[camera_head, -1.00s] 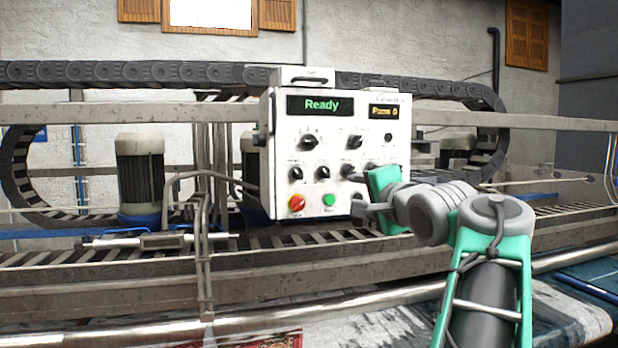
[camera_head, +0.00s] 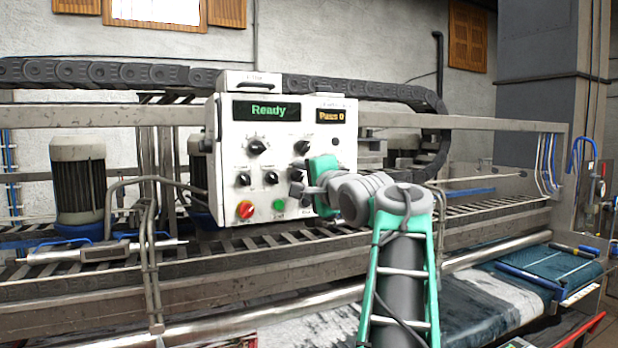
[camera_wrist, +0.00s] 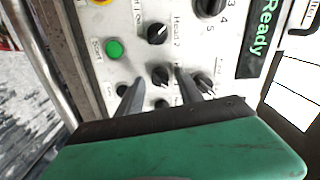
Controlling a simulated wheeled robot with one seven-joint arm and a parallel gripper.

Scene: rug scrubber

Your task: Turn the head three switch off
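The white control panel (camera_head: 228,150) stands behind the rail with its screen reading "Ready". In its lower knob row, two black knobs show clearly and a third, the head three switch (camera_head: 297,175), is partly covered by my gripper (camera_head: 308,190). In the wrist view, the panel appears turned sideways. The head two knob (camera_wrist: 158,34) is labelled, and the head three switch (camera_wrist: 160,75) is the black knob below it. My gripper (camera_wrist: 160,77) is open, with one finger on each side of that knob. Its label is mostly hidden; contact is unclear.
The green start button (camera_wrist: 114,48) is close to the left finger. Another black knob (camera_wrist: 205,84) is beside the right finger. A red button (camera_head: 245,209) is at the panel's lower left. A metal rail (camera_head: 470,122) runs past the panel.

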